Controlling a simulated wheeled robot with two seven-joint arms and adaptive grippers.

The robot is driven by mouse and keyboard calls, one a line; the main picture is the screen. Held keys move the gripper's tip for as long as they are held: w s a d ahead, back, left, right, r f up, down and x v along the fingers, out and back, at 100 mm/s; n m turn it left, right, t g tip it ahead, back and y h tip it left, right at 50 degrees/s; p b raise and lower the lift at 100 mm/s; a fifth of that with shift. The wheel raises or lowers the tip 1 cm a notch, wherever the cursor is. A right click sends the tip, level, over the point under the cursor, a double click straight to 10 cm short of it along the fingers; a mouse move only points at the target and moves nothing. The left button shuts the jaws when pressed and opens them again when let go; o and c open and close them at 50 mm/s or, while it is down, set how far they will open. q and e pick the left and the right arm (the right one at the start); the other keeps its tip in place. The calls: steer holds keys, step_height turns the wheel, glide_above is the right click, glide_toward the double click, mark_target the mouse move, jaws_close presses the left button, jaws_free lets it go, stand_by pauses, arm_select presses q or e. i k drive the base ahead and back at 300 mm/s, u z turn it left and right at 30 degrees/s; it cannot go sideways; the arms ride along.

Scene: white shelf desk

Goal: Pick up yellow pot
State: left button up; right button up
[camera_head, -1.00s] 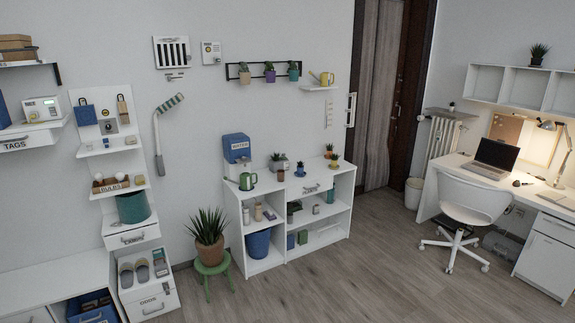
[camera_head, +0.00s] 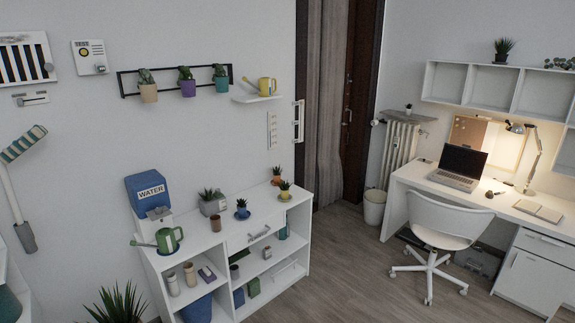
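A small yellow pot (camera_head: 285,195) with a green plant stands upright near the right end of the top of the white shelf desk (camera_head: 232,236). An orange pot (camera_head: 277,180) with a plant is just behind it. A blue pot (camera_head: 242,213) and a grey planter (camera_head: 211,207) stand farther left on the same top. Neither of my grippers shows in the head view.
A white chair (camera_head: 445,227) stands at the right desk (camera_head: 407,177). The wooden floor (camera_head: 350,260) between is clear.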

mark_target(284, 189)
steer(key=u, duration=0.1)
steer(key=i, duration=2.45)
steer(key=u, duration=0.35)
